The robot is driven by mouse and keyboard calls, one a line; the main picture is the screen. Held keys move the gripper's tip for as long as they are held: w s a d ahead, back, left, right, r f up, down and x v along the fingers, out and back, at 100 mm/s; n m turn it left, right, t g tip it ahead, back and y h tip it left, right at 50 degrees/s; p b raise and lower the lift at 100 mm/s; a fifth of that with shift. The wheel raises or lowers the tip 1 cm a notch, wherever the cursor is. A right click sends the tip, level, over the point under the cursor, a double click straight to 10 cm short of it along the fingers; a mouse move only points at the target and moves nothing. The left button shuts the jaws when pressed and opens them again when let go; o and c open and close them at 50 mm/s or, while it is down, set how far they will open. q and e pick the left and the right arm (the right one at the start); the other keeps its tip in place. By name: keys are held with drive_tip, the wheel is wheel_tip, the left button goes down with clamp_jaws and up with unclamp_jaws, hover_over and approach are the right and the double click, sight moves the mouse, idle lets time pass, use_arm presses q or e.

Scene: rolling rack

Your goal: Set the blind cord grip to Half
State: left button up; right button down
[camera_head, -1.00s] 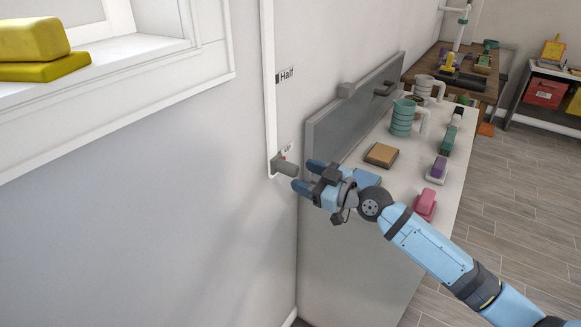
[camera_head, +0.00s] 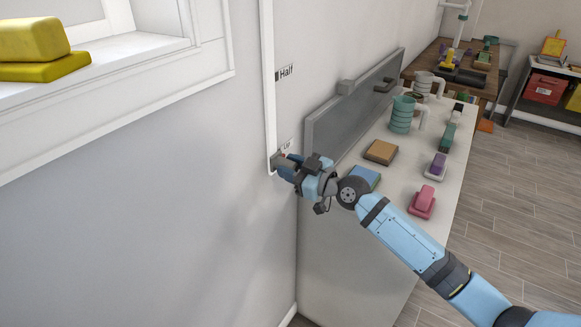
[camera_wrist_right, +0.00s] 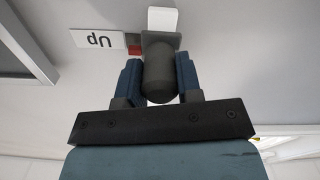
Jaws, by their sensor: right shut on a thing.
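The blind cord grip is a grey rounded knob that shows in the right wrist view (camera_wrist_right: 159,74), at the end of a white rail (camera_head: 268,80) on the wall. It sits beside the "Up" label (camera_wrist_right: 91,40), at the rail's lower end in the head view. The "Half" label (camera_head: 286,72) with its dark mark is higher on the rail. My right gripper (camera_head: 283,164) is shut on the grip, with one blue finger on each side of it; the fingers hide most of the grip in the head view. My left gripper is not in view.
A white counter (camera_head: 345,225) with a grey back panel (camera_head: 335,118) stands right of the rail, holding mugs and several coloured blocks. A window sill (camera_head: 120,65) with a yellow block (camera_head: 35,40) is at upper left. The wall along the rail is clear.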

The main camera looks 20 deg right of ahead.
wheel_tip(320, 180, up, 19)
drive_tip(key=p, duration=1.1)
drive_tip(key=shift+r+p, duration=0.15)
drive_tip(key=shift+p, duration=0.15)
drive_tip(key=shift+r, duration=0.45)
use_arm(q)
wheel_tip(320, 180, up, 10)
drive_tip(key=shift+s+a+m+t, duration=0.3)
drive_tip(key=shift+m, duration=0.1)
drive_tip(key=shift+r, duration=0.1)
use_arm(e)
drive_tip(key=c, duration=0.8)
unclamp_jaws()
drive_tip(key=shift+f, duration=0.1)
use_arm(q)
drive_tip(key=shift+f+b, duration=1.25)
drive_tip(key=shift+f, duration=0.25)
use_arm(e)
drive_tip(key=shift+v, duration=7)
drive_tip(key=shift+w+f, duration=0.1)
